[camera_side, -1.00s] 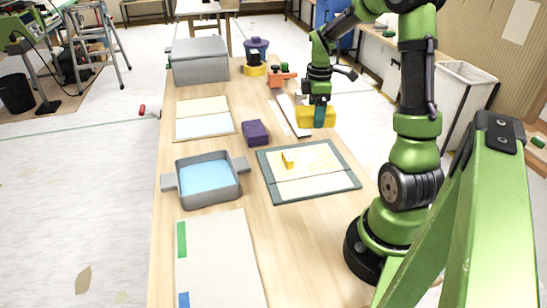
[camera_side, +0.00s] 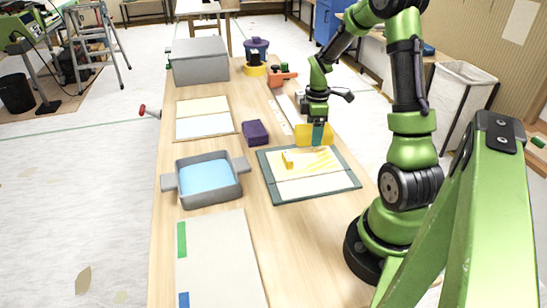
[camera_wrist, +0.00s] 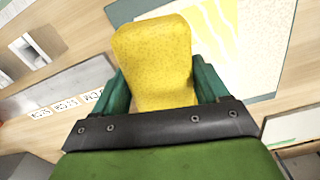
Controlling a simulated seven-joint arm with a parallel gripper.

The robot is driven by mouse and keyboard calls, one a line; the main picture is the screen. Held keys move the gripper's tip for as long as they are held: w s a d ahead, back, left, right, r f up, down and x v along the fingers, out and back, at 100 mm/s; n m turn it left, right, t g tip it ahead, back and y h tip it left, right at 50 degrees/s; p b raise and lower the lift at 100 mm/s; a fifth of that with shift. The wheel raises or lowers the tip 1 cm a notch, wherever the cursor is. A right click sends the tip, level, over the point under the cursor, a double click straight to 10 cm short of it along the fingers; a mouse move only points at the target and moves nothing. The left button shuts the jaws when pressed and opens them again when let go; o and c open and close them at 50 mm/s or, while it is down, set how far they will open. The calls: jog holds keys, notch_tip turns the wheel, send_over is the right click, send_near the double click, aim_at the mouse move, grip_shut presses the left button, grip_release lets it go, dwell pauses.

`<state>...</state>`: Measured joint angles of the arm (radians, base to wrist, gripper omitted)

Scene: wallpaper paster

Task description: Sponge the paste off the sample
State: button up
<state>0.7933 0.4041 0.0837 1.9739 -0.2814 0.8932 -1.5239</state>
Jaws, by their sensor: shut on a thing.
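My gripper (camera_side: 317,134) is shut on a yellow sponge (camera_side: 303,137). The wrist view shows the speckled sponge (camera_wrist: 153,65) between the green fingers. The sample is a cream sheet (camera_side: 315,185) on a mat with a dark teal border (camera_side: 350,174). Pale yellow paste streaks (camera_side: 318,160) cover part of its far half; they also show in the wrist view (camera_wrist: 212,28). A small yellow block (camera_side: 288,161) is at the streaks' left end. The sponge is by the mat's far edge; I cannot tell whether it touches the sample.
A grey tray of blue water (camera_side: 208,200) stands left of the mat. A purple block (camera_side: 255,132) lies beyond the tray. A two-part board (camera_side: 205,128), a grey box (camera_side: 200,72) and an orange tool (camera_side: 283,79) are farther back. A large pale sheet (camera_side: 220,260) lies in front.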

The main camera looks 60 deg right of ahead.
aim_at(325, 169)
jog(key=shift+f, duration=0.1)
notch_tip(325, 169, up, 5)
jog(key=shift+r, duration=0.15)
jog(key=f, duration=0.8)
jog(key=shift+s+a, duration=0.25)
jog(key=shift+a, duration=0.05)
jog(key=s+a, duration=0.6)
jog(key=shift+s+a, duration=0.35)
jog(key=w+d, duration=0.7)
jog(key=shift+w+d+r, duration=0.15)
jog(key=shift+w+d, duration=0.1)
jog(key=shift+d, duration=0.05)
notch_tip(325, 169, up, 8)
jog(key=shift+s+a, duration=0.1)
jog(key=shift+a, duration=0.05)
